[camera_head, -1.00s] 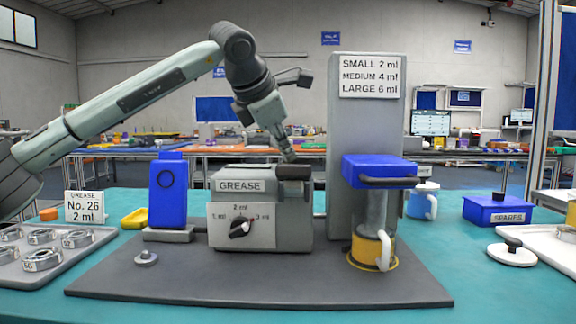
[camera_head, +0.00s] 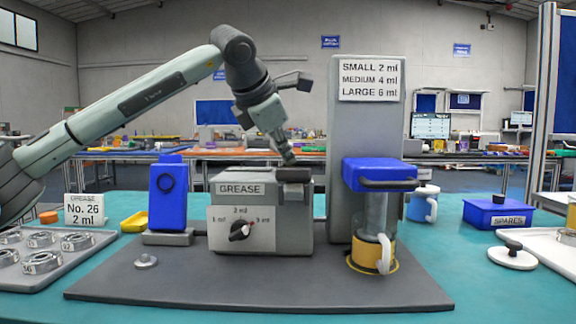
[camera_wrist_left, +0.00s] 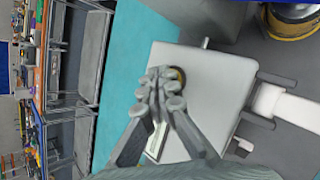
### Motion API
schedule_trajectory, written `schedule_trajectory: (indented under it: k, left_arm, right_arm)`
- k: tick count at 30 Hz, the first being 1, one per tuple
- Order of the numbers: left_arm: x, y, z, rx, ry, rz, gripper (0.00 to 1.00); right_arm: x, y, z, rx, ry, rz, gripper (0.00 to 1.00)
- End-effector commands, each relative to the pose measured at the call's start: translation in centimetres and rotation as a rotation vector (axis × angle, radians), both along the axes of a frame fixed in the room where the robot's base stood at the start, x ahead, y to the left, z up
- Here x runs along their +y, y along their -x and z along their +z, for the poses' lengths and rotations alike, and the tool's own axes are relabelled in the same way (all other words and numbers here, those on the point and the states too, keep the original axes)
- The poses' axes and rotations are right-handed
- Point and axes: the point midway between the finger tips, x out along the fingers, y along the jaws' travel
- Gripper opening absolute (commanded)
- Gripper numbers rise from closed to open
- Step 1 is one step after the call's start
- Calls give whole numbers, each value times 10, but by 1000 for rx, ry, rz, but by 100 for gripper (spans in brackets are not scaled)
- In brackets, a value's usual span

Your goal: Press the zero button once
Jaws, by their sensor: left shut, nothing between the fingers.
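The grey grease dispenser (camera_head: 262,228) stands on the dark mat, with a GREASE label and a black dial (camera_head: 240,229) on its front plate. A dark block (camera_head: 293,175) sits on top at its right. My left gripper (camera_head: 289,160) points down, shut and empty, just above or at this block; I cannot tell if it touches. I see no part marked zero.
A blue device (camera_head: 168,197) stands left of the dispenser. A tall grey column (camera_head: 366,130) with a blue-topped unit (camera_head: 380,172) and a yellow cup (camera_head: 366,252) stands right.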

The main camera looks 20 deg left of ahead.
Motion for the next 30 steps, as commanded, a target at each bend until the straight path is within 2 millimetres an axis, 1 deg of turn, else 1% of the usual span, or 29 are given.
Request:
schedule_trajectory:
  k: [1,4,17,20,30]
  left_arm:
    - [0,0,5,0,0,0,0]
    - [0,0,11,0,0,0,0]
    - [0,0,14,-2,1,-1,0]
    - [0,0,22,-2,1,-1,0]
    - [0,0,56,-3,1,-1,0]
  right_arm:
    - [0,0,5,0,0,0,44]
    - [0,0,8,0,0,0,44]
    - [0,0,10,0,0,0,44]
    - [0,0,16,0,0,0,44]
    - [0,0,42,0,0,0,44]
